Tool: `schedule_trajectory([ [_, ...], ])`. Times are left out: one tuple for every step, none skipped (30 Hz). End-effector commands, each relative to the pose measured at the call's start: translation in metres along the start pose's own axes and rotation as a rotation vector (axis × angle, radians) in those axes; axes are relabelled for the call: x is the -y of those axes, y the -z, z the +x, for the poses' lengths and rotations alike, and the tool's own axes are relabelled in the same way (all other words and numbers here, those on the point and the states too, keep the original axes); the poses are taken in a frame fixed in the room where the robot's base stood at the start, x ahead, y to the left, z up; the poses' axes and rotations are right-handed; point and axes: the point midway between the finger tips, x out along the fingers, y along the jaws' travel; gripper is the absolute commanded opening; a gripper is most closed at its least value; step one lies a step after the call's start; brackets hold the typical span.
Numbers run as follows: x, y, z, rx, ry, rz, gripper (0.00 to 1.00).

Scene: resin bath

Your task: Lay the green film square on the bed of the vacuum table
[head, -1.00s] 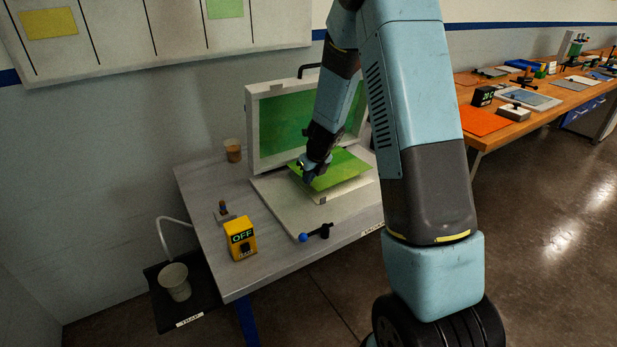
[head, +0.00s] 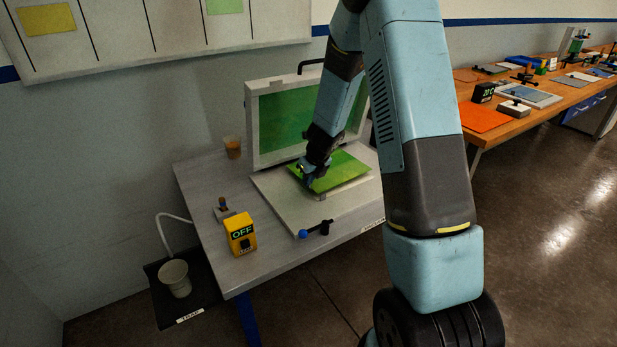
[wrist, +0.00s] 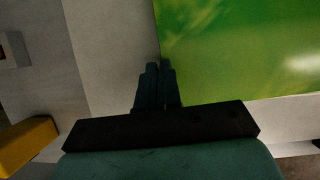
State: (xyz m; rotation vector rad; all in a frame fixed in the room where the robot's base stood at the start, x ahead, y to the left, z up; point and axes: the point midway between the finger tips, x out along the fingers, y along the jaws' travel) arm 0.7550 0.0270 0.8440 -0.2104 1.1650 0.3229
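The green film square (head: 343,168) is over the raised pale bed of the vacuum table (head: 352,186), nearly level with it. I cannot tell whether it touches the bed. My gripper (head: 306,180) is at the film's left edge. In the wrist view the two fingers of my gripper (wrist: 159,66) are close together with the edge of the green film (wrist: 240,50) between them. The vacuum table's base plate (head: 275,195) lies on the grey bench. Its lid with a green pane (head: 288,120) stands open behind. My arm hides part of the lid.
A yellow box reading OFF (head: 240,234) and a blue-knobbed lever (head: 316,230) are at the front of the bench. A cup (head: 232,147) stands at the back left. A bucket (head: 174,278) sits on a low black shelf. A wooden bench (head: 520,125) is at right.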

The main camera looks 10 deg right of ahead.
Motion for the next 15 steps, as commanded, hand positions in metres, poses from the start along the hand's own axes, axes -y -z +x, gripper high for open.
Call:
schedule_trajectory([
  [0.000,0.001,0.002,-0.001,0.000,0.001,0.00],
  [0.000,0.001,0.003,0.000,0.000,0.001,0.00],
  [0.001,0.002,0.004,-0.001,0.001,0.002,0.00],
  [0.001,0.002,0.004,-0.001,0.001,0.002,0.00],
  [0.001,0.003,0.005,-0.001,0.001,0.002,0.00],
  [0.001,0.003,0.006,-0.001,0.001,0.002,0.00],
  [0.001,0.003,0.007,-0.001,0.000,0.002,0.00],
  [0.000,0.004,0.008,-0.001,0.000,0.001,0.00],
  [0.000,0.004,0.009,-0.001,-0.001,0.001,0.00],
  [0.000,0.004,0.010,-0.001,-0.001,0.001,0.00],
  [0.000,0.004,0.010,-0.001,0.000,0.001,0.00],
  [0.001,0.005,0.011,-0.001,0.000,0.001,0.00],
  [0.001,0.005,0.012,-0.001,0.000,0.001,0.00],
  [0.001,0.006,0.013,0.000,0.001,0.001,0.00],
  [0.001,0.006,0.014,0.000,0.001,0.002,0.00],
])
